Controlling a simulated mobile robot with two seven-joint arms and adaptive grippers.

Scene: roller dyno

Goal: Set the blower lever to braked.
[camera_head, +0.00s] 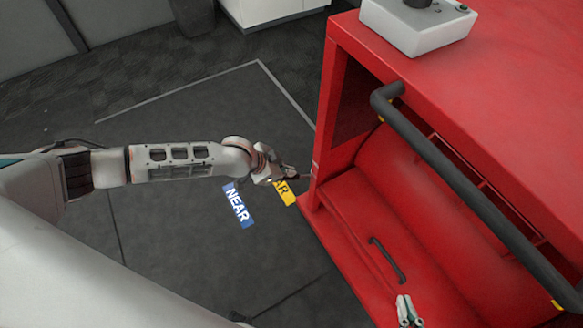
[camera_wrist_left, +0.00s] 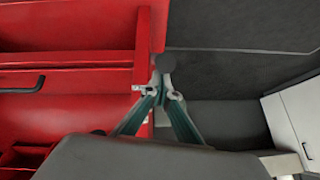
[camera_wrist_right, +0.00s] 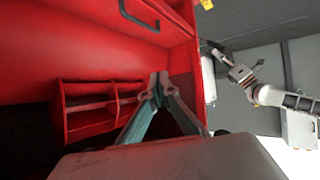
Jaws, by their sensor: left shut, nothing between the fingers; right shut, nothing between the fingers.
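A dark round knob (camera_wrist_left: 165,62) shows just beyond my left fingertips in the left wrist view, beside the red cabinet's edge; it may be the end of the blower lever, but I cannot tell its setting. My left gripper (camera_head: 300,177) is shut and empty, close to the left front corner of the red cabinet (camera_head: 500,80). It also shows in the left wrist view (camera_wrist_left: 158,92). My right gripper (camera_head: 405,302) is shut and empty in front of the cabinet's lower part; it also shows in the right wrist view (camera_wrist_right: 156,88). No lever is clearly visible in the head view.
A long dark bar (camera_head: 465,180) spans the cabinet's front above a small dark handle (camera_head: 387,260). A grey box (camera_head: 418,25) stands on top. A blue NEAR label (camera_head: 238,205) and a partly hidden yellow label (camera_head: 285,193) lie on the floor. Floor to the left is clear.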

